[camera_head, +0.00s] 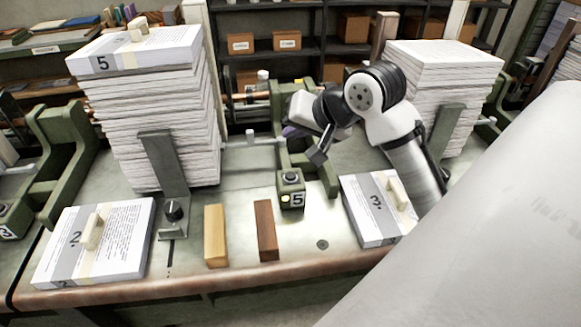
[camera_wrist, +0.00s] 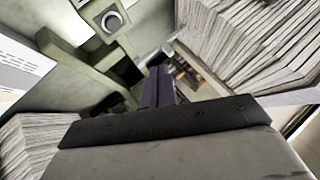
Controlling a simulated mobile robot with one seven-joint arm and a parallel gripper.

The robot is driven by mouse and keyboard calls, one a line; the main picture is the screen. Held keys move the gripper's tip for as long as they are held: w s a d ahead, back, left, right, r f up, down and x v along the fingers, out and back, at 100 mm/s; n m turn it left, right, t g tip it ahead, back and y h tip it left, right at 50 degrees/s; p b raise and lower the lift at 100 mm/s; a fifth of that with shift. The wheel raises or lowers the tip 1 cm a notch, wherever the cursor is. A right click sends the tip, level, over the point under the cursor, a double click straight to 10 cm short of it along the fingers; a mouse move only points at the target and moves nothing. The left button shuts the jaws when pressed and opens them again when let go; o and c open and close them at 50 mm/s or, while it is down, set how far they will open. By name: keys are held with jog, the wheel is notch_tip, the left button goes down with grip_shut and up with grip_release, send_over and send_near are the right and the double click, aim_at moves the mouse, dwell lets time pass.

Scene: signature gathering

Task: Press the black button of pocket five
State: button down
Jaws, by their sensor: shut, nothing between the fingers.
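The black button (camera_head: 291,177) of pocket five sits on top of a small green block (camera_head: 291,199), which has a "5" label and a lit lamp on its front. My gripper (camera_head: 292,131) is behind and above this block, apart from the button, partly hidden by its own wrist. In the wrist view the purple fingers (camera_wrist: 158,85) are together and empty. A round button (camera_wrist: 111,20) on a green block shows there at upper left, off to the side of the fingers.
A tall paper stack (camera_head: 150,110) with a bundle marked 5 (camera_head: 135,48) stands left; another stack (camera_head: 440,90) stands right. Bundles 2 (camera_head: 120,235) and 3 (camera_head: 365,215) lie in front. A light wood block (camera_head: 216,236) and a dark one (camera_head: 266,230) lie near the bench edge.

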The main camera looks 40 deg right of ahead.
aim_at(294, 177)
notch_tip(294, 177, down, 8)
jog(key=b, duration=0.6)
jog(key=shift+f, duration=0.2)
dwell(1.6)
jog(key=shift+f+b, duration=0.3)
jog(key=shift+f, duration=0.1)
jog(key=shift+f+b, duration=0.3)
jog(key=shift+f, duration=0.15)
dwell(0.7)
jog(key=shift+r+p, duration=0.75)
jog(key=shift+r, duration=0.1)
jog(key=shift+r, duration=0.1)
jog(key=shift+r+p, duration=2.05)
jog(key=shift+r, duration=0.35)
